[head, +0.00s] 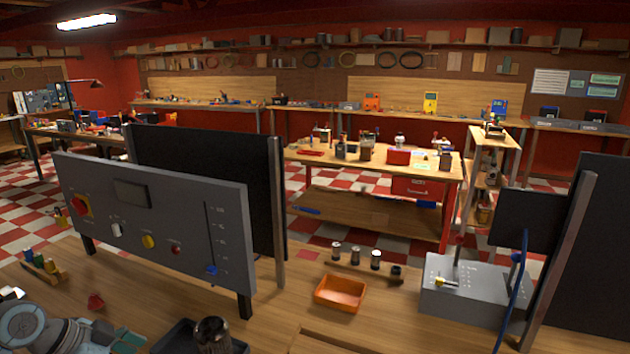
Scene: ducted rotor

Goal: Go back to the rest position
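Part of my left arm, grey with a round joint cap, shows at the bottom left corner of the head view. Its gripper fingers cannot be made out there. My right arm and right gripper do not show in this view. Neither arm is seen holding anything. A grey control panel (150,215) stands upright on the near wooden bench (265,325). It has a red knob, a yellow knob and a slider with a blue handle.
An orange bin (341,292) sits mid-bench before a wooden rack (365,270) of small cylinders. A dark tray (168,340) with a dark cylinder (212,335) lies at the front. A grey box (465,290) and dark panels (600,255) stand right. Bare wood lies between.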

